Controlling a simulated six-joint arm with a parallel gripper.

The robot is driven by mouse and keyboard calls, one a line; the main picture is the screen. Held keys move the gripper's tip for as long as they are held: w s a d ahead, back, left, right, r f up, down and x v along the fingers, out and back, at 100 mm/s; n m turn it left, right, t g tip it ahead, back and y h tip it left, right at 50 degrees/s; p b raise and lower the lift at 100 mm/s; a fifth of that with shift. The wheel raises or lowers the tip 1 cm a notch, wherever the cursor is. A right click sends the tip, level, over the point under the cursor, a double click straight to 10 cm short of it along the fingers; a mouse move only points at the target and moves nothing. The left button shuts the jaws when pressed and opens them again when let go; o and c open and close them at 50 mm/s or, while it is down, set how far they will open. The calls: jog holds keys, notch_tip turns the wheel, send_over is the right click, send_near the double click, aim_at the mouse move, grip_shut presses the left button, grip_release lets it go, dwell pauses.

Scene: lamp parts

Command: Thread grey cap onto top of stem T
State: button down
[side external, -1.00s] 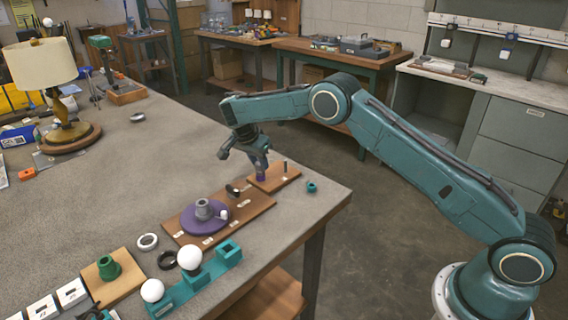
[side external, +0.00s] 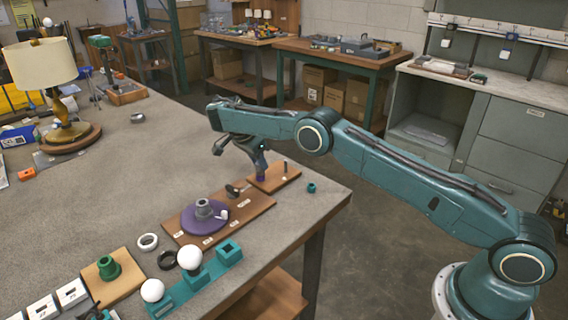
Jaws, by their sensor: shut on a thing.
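My gripper (side external: 262,165) points down over the small wooden board (side external: 283,177) near the table's right edge. Its fingers are closed at the top of a short purple post (side external: 260,177) standing on that board, which appears to be stem T. The grey cap is not clearly visible; the fingers hide what they hold, and it is too small to make out. A thin grey pin (side external: 285,168) stands on the same board, to the right of the gripper.
A larger wooden board (side external: 250,207) bears a purple disc (side external: 190,218) with a grey collar (side external: 204,207). A teal ring (side external: 311,187) lies at right.

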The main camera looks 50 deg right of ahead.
jog(key=c, duration=1.3)
grip_release()
jog(key=shift+s+d+f, duration=0.1)
jog(key=shift+f, duration=0.15)
jog(key=shift+r, duration=0.1)
jog(key=shift+r, duration=0.15)
jog(key=shift+n, duration=0.4)
jog(key=shift+n+t, duration=0.3)
jog(key=shift+n+t+y, duration=0.15)
jog(key=shift+n+t, duration=0.35)
jog(key=shift+n, duration=0.9)
jog(key=shift+n+t+y, duration=0.15)
jog(key=shift+n+t, duration=0.35)
jog(key=shift+n, duration=0.9)
jog(key=n, duration=0.3)
jog(key=shift+s+d+t+y, duration=0.1)
jog(key=shift+t+y, duration=0.3)
jog(key=n+y, duration=0.1)
jog(key=n, duration=0.2)
jog(key=shift+n+t, duration=0.4)
